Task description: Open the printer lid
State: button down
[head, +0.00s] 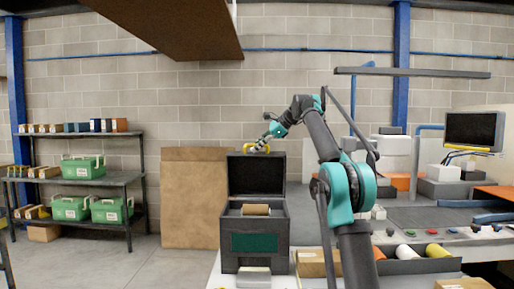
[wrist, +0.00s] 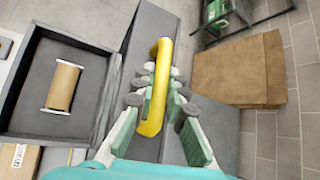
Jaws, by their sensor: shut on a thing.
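The printer (head: 255,240) is a dark grey box on the white table, with a brown roll (head: 256,210) inside its open top. The roll also shows in the wrist view (wrist: 62,86). The printer lid (head: 257,176) stands raised, roughly upright, at the back of the box. A yellow handle (wrist: 154,88) sits on the lid's edge. My gripper (head: 262,146) is at the top of the lid, with its fingers shut on the yellow handle. In the wrist view, my gripper (wrist: 152,100) has a finger on each side of the handle.
A shelf (head: 115,180) with green bins (head: 82,168) stands farther left. A cardboard box (head: 318,263) is beside the printer's right side. A workbench with a monitor (head: 474,131) is at right.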

jog(key=shift+w, duration=0.1)
dwell(0.3)
jog(key=c, duration=1.5)
grip_release()
jog(key=shift+c, duration=0.2)
jog(key=shift+v, duration=3.75)
